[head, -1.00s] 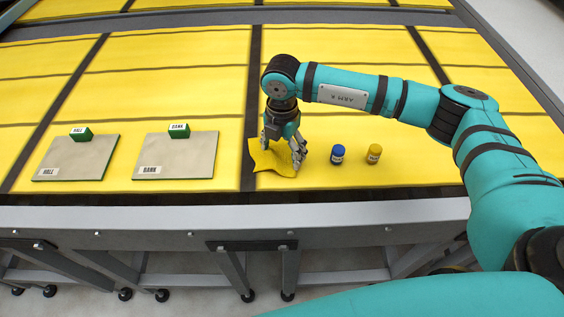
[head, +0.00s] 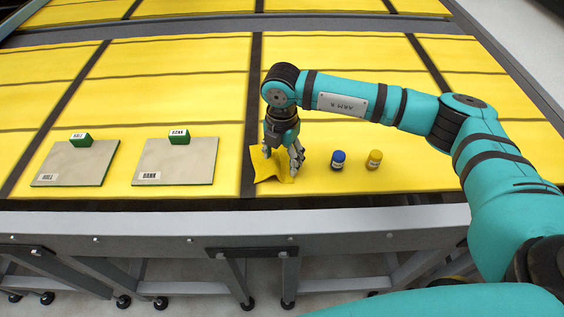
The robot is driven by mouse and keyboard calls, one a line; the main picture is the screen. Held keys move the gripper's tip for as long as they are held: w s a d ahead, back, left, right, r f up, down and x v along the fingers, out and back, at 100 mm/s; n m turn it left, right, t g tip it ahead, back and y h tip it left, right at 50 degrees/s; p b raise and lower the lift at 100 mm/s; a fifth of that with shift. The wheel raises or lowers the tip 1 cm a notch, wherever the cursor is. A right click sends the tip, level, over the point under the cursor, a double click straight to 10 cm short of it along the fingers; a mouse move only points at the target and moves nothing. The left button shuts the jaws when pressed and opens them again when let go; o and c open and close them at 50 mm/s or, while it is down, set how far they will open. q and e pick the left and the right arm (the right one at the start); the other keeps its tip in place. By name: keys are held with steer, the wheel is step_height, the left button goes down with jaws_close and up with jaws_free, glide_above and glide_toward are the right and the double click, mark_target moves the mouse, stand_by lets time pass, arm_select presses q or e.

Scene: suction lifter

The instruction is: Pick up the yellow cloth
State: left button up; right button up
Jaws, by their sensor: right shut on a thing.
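The yellow cloth (head: 266,168) is on the yellow table surface (head: 215,187), near the front edge, and looks creased and bunched. My right gripper (head: 281,160) points down over it and is shut on part of it. The fingers hide some of the cloth. I cannot tell whether any of the cloth is clear of the surface. My left gripper is out of view.
A blue-capped jar (head: 338,160) and a yellow jar (head: 374,159) stand just right of the cloth. Two grey boards, HALL (head: 72,168) and BANK (head: 172,166), lie to the left, each with a green block at its back edge. The surface behind is clear.

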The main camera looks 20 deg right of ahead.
steer(key=shift+s+d+f, duration=0.1)
steer(key=shift+s+f, duration=0.15)
steer(key=shift+f, duration=0.05)
jaws_close()
stand_by(0.3)
step_height(320, 180, up, 12)
steer(key=p, duration=0.6)
steer(key=shift+w+r, duration=0.2)
steer(key=shift+w, duration=0.05)
